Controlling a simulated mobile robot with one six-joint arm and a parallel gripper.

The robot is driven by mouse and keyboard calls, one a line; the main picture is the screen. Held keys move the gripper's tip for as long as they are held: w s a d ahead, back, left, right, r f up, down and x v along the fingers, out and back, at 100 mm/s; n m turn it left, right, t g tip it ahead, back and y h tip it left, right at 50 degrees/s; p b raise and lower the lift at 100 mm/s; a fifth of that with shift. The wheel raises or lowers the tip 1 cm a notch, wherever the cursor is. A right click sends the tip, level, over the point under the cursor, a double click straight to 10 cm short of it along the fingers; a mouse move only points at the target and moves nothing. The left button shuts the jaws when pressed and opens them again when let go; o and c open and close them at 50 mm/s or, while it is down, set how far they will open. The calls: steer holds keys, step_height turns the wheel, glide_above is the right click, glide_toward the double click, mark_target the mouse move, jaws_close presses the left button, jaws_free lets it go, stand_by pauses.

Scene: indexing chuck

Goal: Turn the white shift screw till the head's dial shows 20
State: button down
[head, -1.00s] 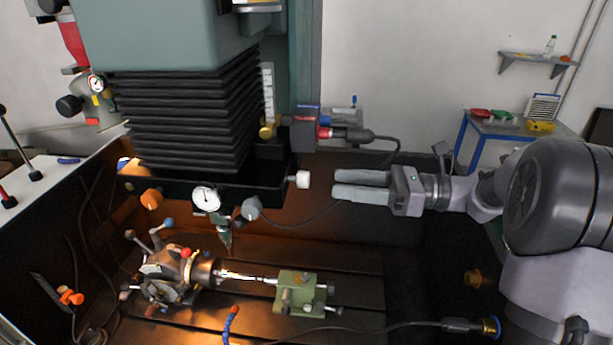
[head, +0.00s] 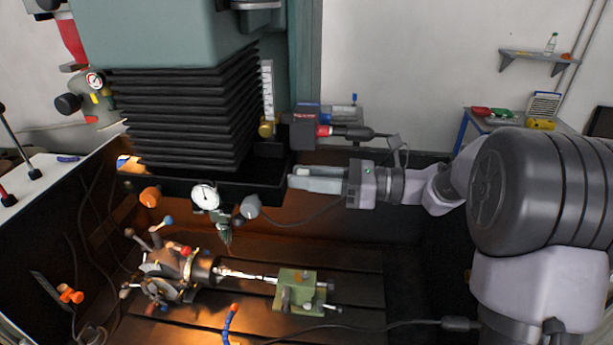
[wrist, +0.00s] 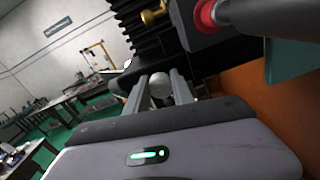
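The white shift screw (wrist: 160,86) shows in the wrist view, between the two fingers of my gripper (wrist: 161,83). The fingers stand apart on either side of it, with no clear grip on it. In the head view my gripper (head: 294,176) reaches the right end of the black head slide, and its fingers hide the white screw. The head's round white dial (head: 205,196) hangs at the front of the slide; its reading is too small to make out.
An orange knob (head: 150,197) and a grey knob (head: 250,207) sit along the slide. The chuck (head: 167,272) and green tailstock (head: 298,291) stand on the bed below. A red-tipped connector and cable (head: 350,132) run just above my gripper.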

steer(key=shift+r+p, duration=0.15)
steer(key=shift+p, duration=0.4)
steer(key=m+p, duration=0.2)
steer(key=p, duration=0.1)
steer(key=shift+r+p, duration=0.2)
steer(key=shift+p, duration=0.1)
steer(key=m+p, duration=0.3)
steer(key=p, duration=0.2)
steer(key=shift+m+p, duration=0.4)
steer(key=m+p, duration=0.4)
steer(key=p, duration=0.2)
steer(key=shift+w+f, duration=0.1)
steer(key=shift+f, duration=0.05)
steer(key=m+p, duration=0.3)
steer(key=m, duration=0.1)
steer(key=shift+f, duration=0.2)
steer(key=shift+f+p, duration=0.1)
steer(key=shift+p, duration=0.2)
steer(key=c, duration=1.1)
jaws_free()
